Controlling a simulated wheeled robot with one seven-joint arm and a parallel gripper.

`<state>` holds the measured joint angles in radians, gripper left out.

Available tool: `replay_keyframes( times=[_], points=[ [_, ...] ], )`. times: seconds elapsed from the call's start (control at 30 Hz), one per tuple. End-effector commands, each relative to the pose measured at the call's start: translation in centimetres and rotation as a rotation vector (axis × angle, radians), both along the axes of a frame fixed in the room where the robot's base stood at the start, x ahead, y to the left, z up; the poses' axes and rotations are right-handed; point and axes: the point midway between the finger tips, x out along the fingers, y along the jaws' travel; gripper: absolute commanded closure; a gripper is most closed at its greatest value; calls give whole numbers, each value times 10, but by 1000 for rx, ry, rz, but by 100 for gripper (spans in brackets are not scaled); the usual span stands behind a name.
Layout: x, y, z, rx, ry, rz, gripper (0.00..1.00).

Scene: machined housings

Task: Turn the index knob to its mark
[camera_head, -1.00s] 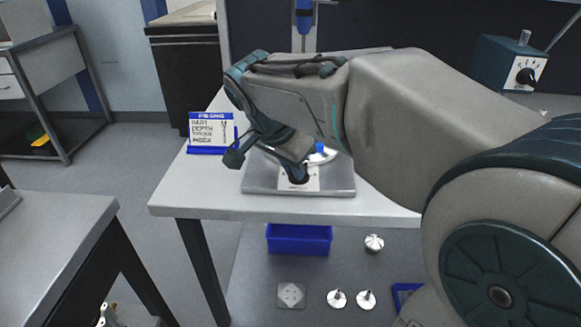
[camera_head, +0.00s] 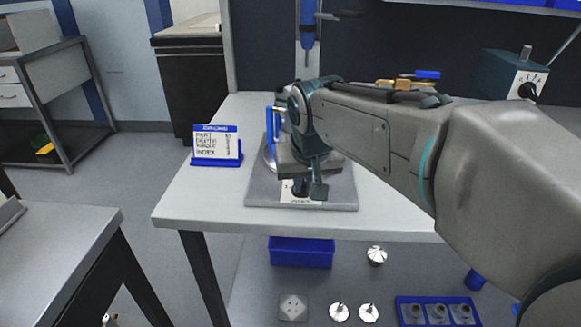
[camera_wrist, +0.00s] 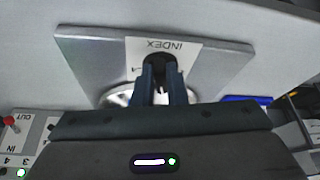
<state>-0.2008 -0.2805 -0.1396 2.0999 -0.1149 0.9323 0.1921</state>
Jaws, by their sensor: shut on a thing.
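The dark index knob (camera_wrist: 158,62) sits on a white card (camera_wrist: 190,50) marked INDEX, on a flat grey metal plate (camera_wrist: 90,48). In the wrist view my gripper (camera_wrist: 161,78) has its two fingers on either side of the knob, shut on it. The fingers hide much of the knob and the card's scale; one small mark shows left of the knob. I cannot tell which mark the knob points to. In the head view the plate (camera_head: 340,195) lies at the table's front, and my wrist covers most of the knob.
A round metal part and blue handle (camera_head: 272,128) stand behind my wrist. A sign in a blue stand (camera_head: 216,146) is at left on the table (camera_head: 190,205). A dark blue box with a dial (camera_head: 512,75) stands at back right. A blue bin (camera_head: 300,252) is below.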

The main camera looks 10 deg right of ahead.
Motion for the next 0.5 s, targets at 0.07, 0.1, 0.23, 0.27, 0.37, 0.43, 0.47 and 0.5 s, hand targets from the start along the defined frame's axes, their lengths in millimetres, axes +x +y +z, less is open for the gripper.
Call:
replay_keyframes(
  times=[0.07,0.1,0.23,0.27,0.37,0.43,0.47,0.5],
  points=[
    [0,-1,1,1,-2,42,100],
    [0,-1,1,1,-2,62,100],
    [0,-2,1,0,-2,112,100],
    [0,-3,1,0,-2,121,100],
    [0,-3,1,1,-2,143,100],
    [0,-3,1,0,-2,153,100],
    [0,-3,1,0,-2,156,100],
    [0,-3,1,-1,-2,160,100]
  ],
)
